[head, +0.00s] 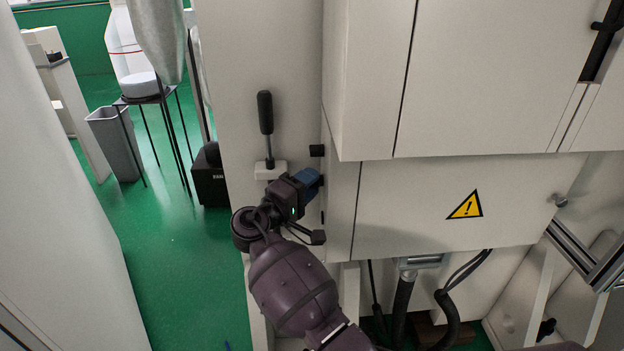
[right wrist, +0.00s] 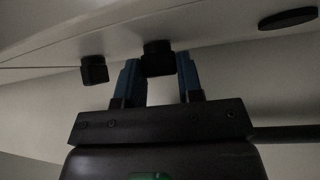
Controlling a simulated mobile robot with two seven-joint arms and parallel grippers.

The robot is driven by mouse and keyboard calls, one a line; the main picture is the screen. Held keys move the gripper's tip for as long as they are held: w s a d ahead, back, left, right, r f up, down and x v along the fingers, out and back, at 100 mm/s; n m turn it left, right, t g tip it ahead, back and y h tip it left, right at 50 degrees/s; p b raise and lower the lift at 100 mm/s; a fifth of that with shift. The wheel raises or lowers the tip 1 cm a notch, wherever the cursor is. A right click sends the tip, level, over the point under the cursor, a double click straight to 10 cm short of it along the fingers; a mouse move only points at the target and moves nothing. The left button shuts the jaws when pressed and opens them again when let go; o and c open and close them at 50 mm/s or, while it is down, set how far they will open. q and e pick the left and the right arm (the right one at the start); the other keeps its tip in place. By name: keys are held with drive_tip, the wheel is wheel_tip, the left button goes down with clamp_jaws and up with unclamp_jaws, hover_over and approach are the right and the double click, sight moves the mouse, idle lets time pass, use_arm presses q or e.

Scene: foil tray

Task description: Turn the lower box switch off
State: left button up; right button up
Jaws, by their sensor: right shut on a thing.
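My right gripper (head: 312,181) reaches the side of the white box in the head view. In the right wrist view its two blue fingers (right wrist: 159,80) are shut on a black knob, the lower box switch (right wrist: 158,58). In the head view the gripper hides that switch. A second black knob, the upper switch (head: 317,151), sits just above the gripper, apart from it. It also shows in the right wrist view (right wrist: 94,70), left of the fingers. The switch's exact turn angle cannot be told. My left gripper is not in view.
A black-handled lever (head: 265,112) stands close to the gripper's upper left. A white cabinet (head: 460,75) overhangs the panel with a yellow warning sign (head: 466,207). Black hoses (head: 402,298) hang below. A black disc (right wrist: 288,19) lies right of the fingers. Green floor (head: 175,270) is open at left.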

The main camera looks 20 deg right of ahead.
drive_tip(key=shift+r+n+g+y+p, duration=0.1)
drive_tip(key=shift+n+g+y+p, duration=0.3)
drive_tip(key=shift+n+y+p, duration=0.3)
drive_tip(key=o, duration=0.9)
drive_tip(key=shift+o, duration=0.2)
